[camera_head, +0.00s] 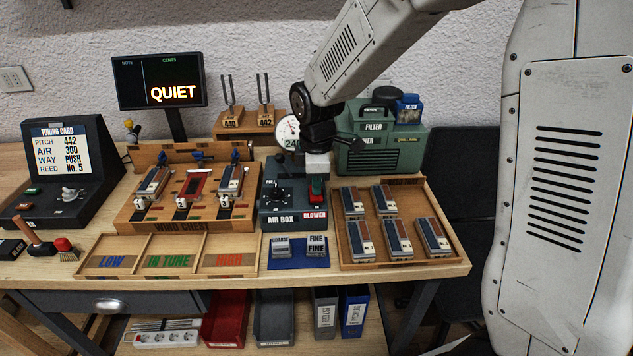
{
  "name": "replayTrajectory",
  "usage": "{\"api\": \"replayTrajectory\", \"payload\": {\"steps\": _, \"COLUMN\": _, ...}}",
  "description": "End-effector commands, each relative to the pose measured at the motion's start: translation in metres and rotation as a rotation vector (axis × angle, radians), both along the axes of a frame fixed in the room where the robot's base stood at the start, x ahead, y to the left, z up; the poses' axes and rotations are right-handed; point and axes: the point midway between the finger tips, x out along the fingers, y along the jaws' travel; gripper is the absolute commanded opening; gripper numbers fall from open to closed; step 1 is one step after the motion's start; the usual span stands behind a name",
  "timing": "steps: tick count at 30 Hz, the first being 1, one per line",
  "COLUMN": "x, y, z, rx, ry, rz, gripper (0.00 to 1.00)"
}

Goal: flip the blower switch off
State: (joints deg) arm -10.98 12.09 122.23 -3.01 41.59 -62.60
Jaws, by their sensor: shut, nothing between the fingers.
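The blower switch (316,190) is a red rocker on the right side of the dark air box (281,217), above a red BLOWER label (314,216). My gripper (317,176) points down right over the switch, with its tips at or just above the rocker's upper end. It is shut and holds nothing. I cannot tell whether the tips touch the rocker. The rocker's upper end is partly hidden by my gripper, and its position is hard to read. A black display (160,82) at the back reads QUIET.
A green filter unit (384,155) stands close behind and right of my gripper. A round gauge (289,131) is behind the air box. A tray of reed blocks (450,262) lies right, the wooden wind chest (190,226) left. Free wall space shows above the bench.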

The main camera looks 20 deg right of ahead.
Motion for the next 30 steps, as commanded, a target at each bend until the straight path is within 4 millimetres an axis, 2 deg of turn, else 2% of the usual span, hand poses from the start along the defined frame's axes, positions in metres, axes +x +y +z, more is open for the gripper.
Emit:
{"api": "replayTrajectory", "payload": {"steps": 4, "x": 0.000, "y": 0.000, "z": 0.003, "rx": 0.000, "ry": -0.001, "rz": 0.000, "gripper": 0.00}}
{"api": "replayTrajectory", "payload": {"steps": 8, "x": -0.001, "y": 0.002, "z": 0.017, "rx": 0.001, "ry": -0.003, "rz": 0.002, "gripper": 0.00}}
{"api": "replayTrajectory", "payload": {"steps": 21, "x": -0.011, "y": 0.005, "z": 0.112, "rx": 0.001, "ry": -0.004, "rz": 0.002, "gripper": 0.00}}
{"api": "replayTrajectory", "payload": {"steps": 25, "x": -0.013, "y": 0.005, "z": 0.129, "rx": 0.000, "ry": -0.002, "rz": 0.002, "gripper": 0.00}}
{"api": "replayTrajectory", "payload": {"steps": 30, "x": -0.015, "y": 0.006, "z": 0.139, "rx": 0.000, "ry": 0.000, "rz": 0.002, "gripper": 0.00}}
